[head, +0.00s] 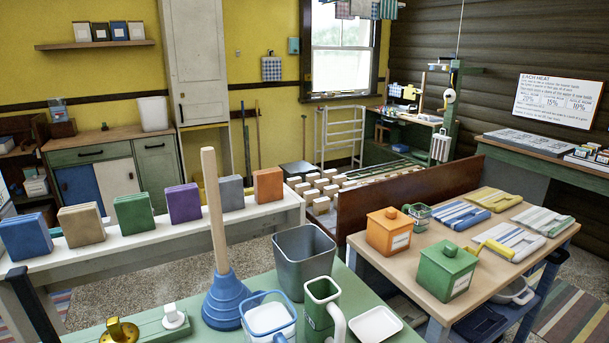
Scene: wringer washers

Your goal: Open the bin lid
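Two lidded bins stand on the wooden-topped table at the right. The orange bin (388,238) has an orange lid (389,218) with a round knob, and the lid is on. In front of it, the green bin (445,277) has a green lid (447,259) with a dark-topped knob, also on. Both have a pale label on the front. I cannot tell which bin the task means. A grey open-topped bin (304,270) stands on the green table with no lid visible. Neither of my grippers is in view.
The green table (397,333) holds a blue plunger (230,297), a blue-rimmed container (269,317), a green jug (322,305) and a white tray (375,325). Folded cloths (459,215) lie behind the lidded bins. Coloured blocks (133,212) line the white bench at left.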

